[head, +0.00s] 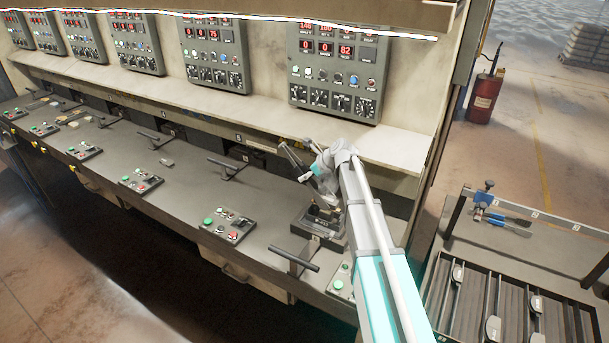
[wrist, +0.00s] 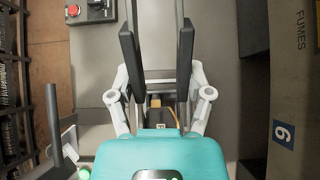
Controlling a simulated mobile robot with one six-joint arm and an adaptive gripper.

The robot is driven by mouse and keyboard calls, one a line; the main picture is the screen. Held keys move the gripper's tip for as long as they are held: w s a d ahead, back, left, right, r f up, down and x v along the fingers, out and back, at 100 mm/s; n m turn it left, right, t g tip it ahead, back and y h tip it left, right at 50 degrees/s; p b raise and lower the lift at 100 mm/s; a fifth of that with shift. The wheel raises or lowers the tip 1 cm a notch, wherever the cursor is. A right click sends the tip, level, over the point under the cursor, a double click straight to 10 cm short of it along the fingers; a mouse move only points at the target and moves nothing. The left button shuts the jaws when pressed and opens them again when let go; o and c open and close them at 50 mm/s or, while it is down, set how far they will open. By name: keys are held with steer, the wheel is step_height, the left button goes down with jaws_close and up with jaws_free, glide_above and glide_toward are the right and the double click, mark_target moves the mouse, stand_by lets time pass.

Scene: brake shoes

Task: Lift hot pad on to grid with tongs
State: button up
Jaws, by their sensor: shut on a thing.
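My gripper (head: 308,174) is over the bench at the right-hand press station, shut on dark tongs (head: 291,155) that point up and left. In the wrist view my gripper (wrist: 158,55) has its two dark finger pads apart, with the tongs' grey arms (wrist: 180,14) running between them. A dark mould block (head: 318,224) stands on the bench below my gripper, partly hidden by my arm. I cannot make out a pad in it or in the tongs. The grid (head: 512,272) is the slatted rack at the lower right, with several small grey pads (head: 458,274) on it.
A control box (head: 228,225) and a black lever (head: 292,260) are on the bench near the mould. The press wall with its panels (head: 336,70) stands behind. Blue-handled tools (head: 502,218) lie behind the grid. A red cylinder (head: 483,98) stands on the floor.

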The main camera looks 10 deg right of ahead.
step_height(320, 180, up, 9)
steer(key=p, duration=0.8)
steer(key=shift+r+p, duration=0.15)
steer(key=shift+p, duration=0.2)
stand_by(0.5)
step_height(320, 180, up, 5)
steer(key=p, duration=0.5)
steer(key=shift+s, duration=0.2)
stand_by(0.3)
